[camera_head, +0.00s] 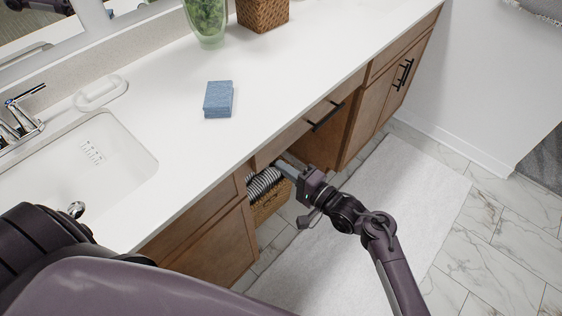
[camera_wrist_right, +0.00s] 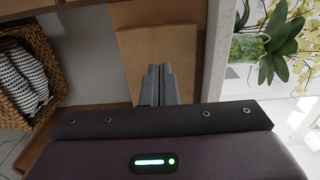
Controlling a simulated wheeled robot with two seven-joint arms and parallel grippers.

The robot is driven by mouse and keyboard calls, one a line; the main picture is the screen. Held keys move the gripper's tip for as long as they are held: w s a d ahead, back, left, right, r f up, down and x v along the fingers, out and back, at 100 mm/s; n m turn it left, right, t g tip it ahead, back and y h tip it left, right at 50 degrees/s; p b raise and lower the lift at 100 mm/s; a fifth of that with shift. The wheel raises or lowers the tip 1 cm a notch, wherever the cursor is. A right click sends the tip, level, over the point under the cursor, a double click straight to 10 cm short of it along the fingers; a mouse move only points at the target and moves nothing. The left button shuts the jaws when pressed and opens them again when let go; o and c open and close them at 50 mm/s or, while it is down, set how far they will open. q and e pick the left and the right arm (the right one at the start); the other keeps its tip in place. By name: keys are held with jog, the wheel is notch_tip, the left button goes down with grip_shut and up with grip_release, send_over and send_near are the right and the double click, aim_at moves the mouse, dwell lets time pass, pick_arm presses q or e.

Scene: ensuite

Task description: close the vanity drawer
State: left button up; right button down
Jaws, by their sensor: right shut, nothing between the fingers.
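The vanity (camera_head: 205,240) has a white countertop and brown wooden fronts. The middle drawer (camera_head: 297,130) is just under the counter edge, above an open bay, with a black bar handle (camera_head: 326,117). I cannot tell how far out it stands. My right gripper (camera_head: 283,167) is shut and empty, just below the drawer's left end. In the right wrist view its closed fingers (camera_wrist_right: 158,86) point at a wooden panel (camera_wrist_right: 160,45); contact cannot be told. My left gripper is out of view.
A wicker basket (camera_head: 268,203) with striped towels sits in the bay, close to my right gripper. A blue sponge (camera_head: 218,99), a green vase (camera_head: 207,20) and a sink (camera_head: 90,165) are on the counter. A white rug (camera_head: 400,190) covers the floor in front.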

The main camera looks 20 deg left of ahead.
jog(key=v, duration=1)
jog(key=s+d+f+t+h, duration=0.1)
jog(key=s+d+f+h, duration=0.15)
jog(key=d+f, duration=0.45)
jog(key=s+d+f+h+p, duration=0.15)
jog(key=f+h, duration=0.25)
jog(key=f, duration=0.8)
jog(key=s+d+f+t+h+b, duration=0.1)
jog(key=s+d+f+h, duration=0.15)
jog(key=d+f, duration=0.5)
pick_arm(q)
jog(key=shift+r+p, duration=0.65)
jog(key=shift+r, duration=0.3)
pick_arm(e)
jog(key=s+d+f+n+g+h, duration=0.2)
jog(key=s+d+f, duration=0.3)
jog(key=s, duration=0.4)
jog(key=s+d+f+n+g+h, duration=0.2)
jog(key=s+d+f, duration=0.3)
jog(key=s, duration=0.5)
jog(key=s+d+f+n+g+h, duration=0.2)
jog(key=s+d+f+h, duration=0.2)
jog(key=s+f, duration=0.3)
jog(key=s+d, duration=0.1)
jog(key=s, duration=0.1)
jog(key=shift+s+d+f+g, duration=0.3)
jog(key=shift+s+d+f, duration=0.05)
jog(key=shift+d, duration=0.05)
